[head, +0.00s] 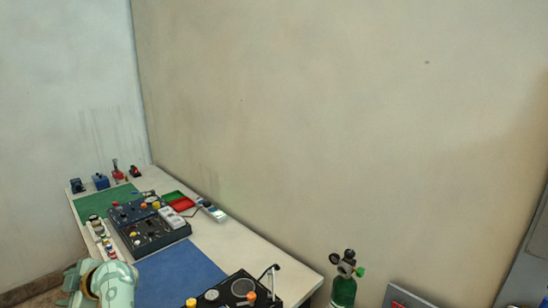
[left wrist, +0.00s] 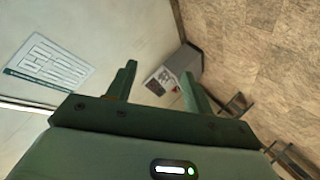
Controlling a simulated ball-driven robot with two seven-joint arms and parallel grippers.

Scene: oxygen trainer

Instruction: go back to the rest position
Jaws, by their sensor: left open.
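My left gripper (left wrist: 158,72) shows in the left wrist view with its two dark green fingers apart and nothing between them. Beyond the fingers are a wall, a brown tiled floor and a grey box-like unit (left wrist: 155,84). In the head view a pale green part of my arm (head: 110,284) rises at the lower left, in front of the workbench (head: 250,248). I cannot make out its fingertips there. My right gripper is in neither view.
The bench carries a dark control panel (head: 152,234), a black unit with knobs (head: 238,292), a red and green tray (head: 178,202) and a blue mat (head: 182,274). A green gas cylinder (head: 343,290) stands right of the bench. Walls close off the back and left.

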